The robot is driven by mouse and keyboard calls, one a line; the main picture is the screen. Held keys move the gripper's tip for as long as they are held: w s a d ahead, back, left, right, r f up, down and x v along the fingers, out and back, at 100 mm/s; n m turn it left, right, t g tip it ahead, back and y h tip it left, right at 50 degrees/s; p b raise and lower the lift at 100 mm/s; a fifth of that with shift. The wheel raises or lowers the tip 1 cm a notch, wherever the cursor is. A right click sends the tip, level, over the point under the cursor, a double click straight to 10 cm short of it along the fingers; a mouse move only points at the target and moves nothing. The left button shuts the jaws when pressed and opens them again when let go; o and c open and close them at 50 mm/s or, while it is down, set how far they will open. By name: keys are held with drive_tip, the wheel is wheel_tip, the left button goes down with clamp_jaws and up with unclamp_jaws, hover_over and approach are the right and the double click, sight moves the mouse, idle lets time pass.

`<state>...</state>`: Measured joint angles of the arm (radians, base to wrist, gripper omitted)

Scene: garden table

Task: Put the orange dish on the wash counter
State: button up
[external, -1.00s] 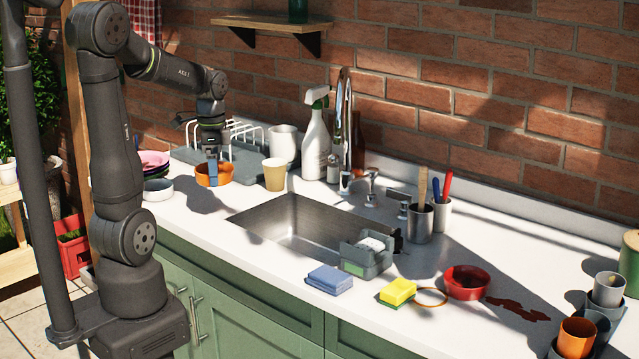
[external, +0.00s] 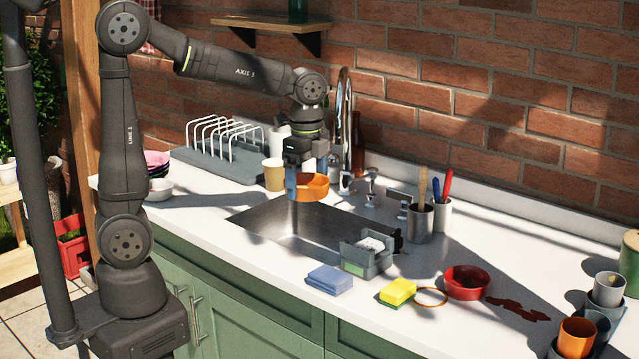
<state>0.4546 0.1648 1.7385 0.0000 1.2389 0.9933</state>
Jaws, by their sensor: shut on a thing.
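The orange dish (external: 314,187) is a shallow round bowl. My gripper (external: 292,190) is shut on its left rim and holds it in the air over the back part of the sink, in front of the tap. The dish looks about level. The white wash counter (external: 420,287) surrounds the metal sink (external: 290,243).
A tan cup (external: 274,174) stands left of the dish, and the tall tap (external: 345,130) rises close on its right. A red bowl (external: 467,283), a yellow sponge (external: 397,291) and a blue sponge (external: 329,279) lie at the front. A dish rack (external: 225,150) stands at the back left.

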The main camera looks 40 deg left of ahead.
drive_tip(key=w+d+f+m, duration=0.15)
drive_tip(key=w+d, duration=0.25)
drive_tip(key=d, duration=1.2)
drive_tip(key=w+d+f, duration=0.2)
drive_tip(key=w+d, duration=0.1)
drive_tip(key=d, duration=1.2)
hover_over(449, 260)
wheel_tip(449, 260, down, 6)
drive_tip(key=shift+f, duration=2.1)
drive_tip(key=shift+f, duration=0.1)
drive_tip(key=o, duration=0.8)
drive_tip(key=shift+c, duration=0.2)
drive_tip(key=shift+o, duration=0.4)
